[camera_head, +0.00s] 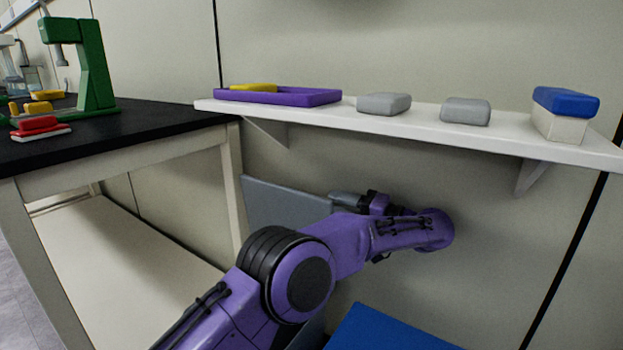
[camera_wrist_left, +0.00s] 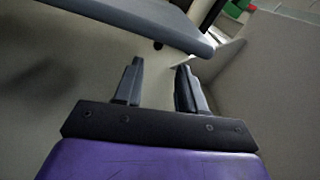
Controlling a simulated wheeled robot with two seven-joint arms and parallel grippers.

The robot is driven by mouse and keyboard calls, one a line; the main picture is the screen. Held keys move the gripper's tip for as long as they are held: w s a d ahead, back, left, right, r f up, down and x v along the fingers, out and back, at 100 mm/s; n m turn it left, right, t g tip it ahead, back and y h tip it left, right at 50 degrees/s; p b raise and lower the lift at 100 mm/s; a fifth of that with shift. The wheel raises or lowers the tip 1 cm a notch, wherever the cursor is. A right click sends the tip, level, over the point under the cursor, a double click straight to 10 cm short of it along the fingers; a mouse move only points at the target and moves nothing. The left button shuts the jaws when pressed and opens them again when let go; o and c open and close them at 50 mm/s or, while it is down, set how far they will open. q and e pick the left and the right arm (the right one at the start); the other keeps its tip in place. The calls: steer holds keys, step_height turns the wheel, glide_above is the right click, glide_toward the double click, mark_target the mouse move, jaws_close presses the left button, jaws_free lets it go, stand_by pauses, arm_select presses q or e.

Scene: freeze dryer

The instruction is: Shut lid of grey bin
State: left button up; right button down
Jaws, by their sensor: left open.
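The grey bin's lid (camera_head: 285,205) stands raised and tilted against the wall, below the shelf, in the head view. A small grey part of the bin (camera_head: 309,335) shows at the bottom edge; my left arm and the frame edge hide the rest. My left gripper (camera_head: 340,199) is at the lid's right side, with its fingers pointing left. In the left wrist view the fingers (camera_wrist_left: 160,85) are apart with nothing between them. A grey panel on the right there, apparently the lid (camera_wrist_left: 275,80), lies close beyond the fingers; contact cannot be told. My right gripper is out of view.
A white wall shelf (camera_head: 420,124) with a purple tray (camera_head: 320,97), grey blocks and a blue-topped box (camera_head: 563,114) is above my gripper. A black-topped table (camera_head: 110,135) with a green press (camera_head: 95,70) stands left. A blue surface (camera_head: 390,330) is at bottom centre.

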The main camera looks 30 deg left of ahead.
mark_target(304, 196)
arm_select(q)
steer(key=a+b, duration=0.1)
steer(key=a, duration=0.6)
steer(key=a+b, duration=0.1)
steer(key=a, duration=0.2)
steer(key=shift+w+a+f+b, duration=0.2)
steer(key=shift+w+a+b, duration=0.05)
steer(key=shift+w+b, duration=0.15)
steer(key=shift+c, duration=0.3)
jaws_close()
